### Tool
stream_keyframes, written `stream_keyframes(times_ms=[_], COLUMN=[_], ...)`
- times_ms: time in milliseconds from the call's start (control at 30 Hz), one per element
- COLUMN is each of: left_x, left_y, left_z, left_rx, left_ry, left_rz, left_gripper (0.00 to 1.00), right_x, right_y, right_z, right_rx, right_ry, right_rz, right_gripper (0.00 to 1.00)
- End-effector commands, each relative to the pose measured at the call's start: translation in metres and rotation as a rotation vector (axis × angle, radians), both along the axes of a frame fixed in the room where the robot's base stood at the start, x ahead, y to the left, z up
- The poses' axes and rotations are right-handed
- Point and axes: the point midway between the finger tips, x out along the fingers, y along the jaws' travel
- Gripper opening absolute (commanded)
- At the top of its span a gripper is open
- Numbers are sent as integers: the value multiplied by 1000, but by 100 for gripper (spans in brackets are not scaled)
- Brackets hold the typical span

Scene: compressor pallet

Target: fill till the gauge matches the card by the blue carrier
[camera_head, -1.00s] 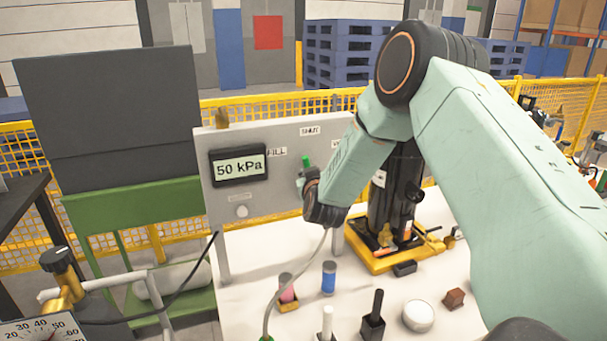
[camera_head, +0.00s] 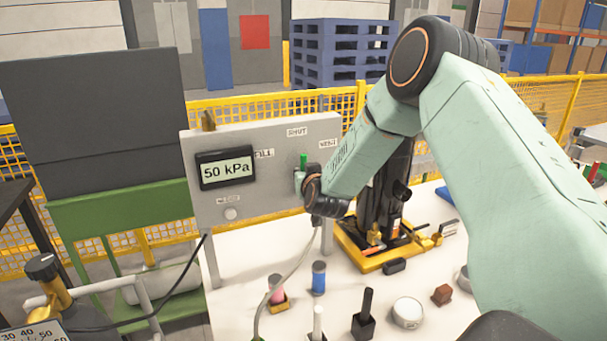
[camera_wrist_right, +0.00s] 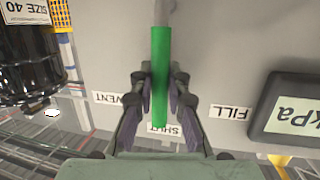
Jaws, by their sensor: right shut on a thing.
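My right gripper (camera_head: 303,182) is shut on the green lever (camera_head: 303,160) on the grey panel (camera_head: 265,195). In the right wrist view, the fingers (camera_wrist_right: 160,90) close around the green lever (camera_wrist_right: 160,60), which points at the SHUT label (camera_wrist_right: 165,129). FILL (camera_wrist_right: 231,112) and VENT (camera_wrist_right: 108,98) labels lie to either side. The black-framed display (camera_head: 226,168) reads 50 kPa. I cannot identify a card or a blue carrier. My left gripper is not in view.
A black cylinder on a yellow base (camera_head: 365,258) stands behind my right arm. A hose hangs before the panel.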

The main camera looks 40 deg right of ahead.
Motion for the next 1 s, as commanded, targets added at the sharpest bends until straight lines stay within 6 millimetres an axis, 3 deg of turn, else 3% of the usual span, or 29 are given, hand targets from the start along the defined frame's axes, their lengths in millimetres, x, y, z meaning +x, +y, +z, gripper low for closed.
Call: stream_keyframes(times_ms=[300, 667, 1000], left_x=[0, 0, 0], left_y=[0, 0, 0], left_z=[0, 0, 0], left_rx=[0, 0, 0], left_ry=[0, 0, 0], left_rz=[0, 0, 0], left_gripper=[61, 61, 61], right_x=[-1, -2, -41], right_y=[0, 1, 19], right_z=[-1, 0, 10], right_rx=[0, 0, 4], right_ry=[3, 1, 2], right_rz=[0, 0, -1], right_gripper=[39, 39, 39])
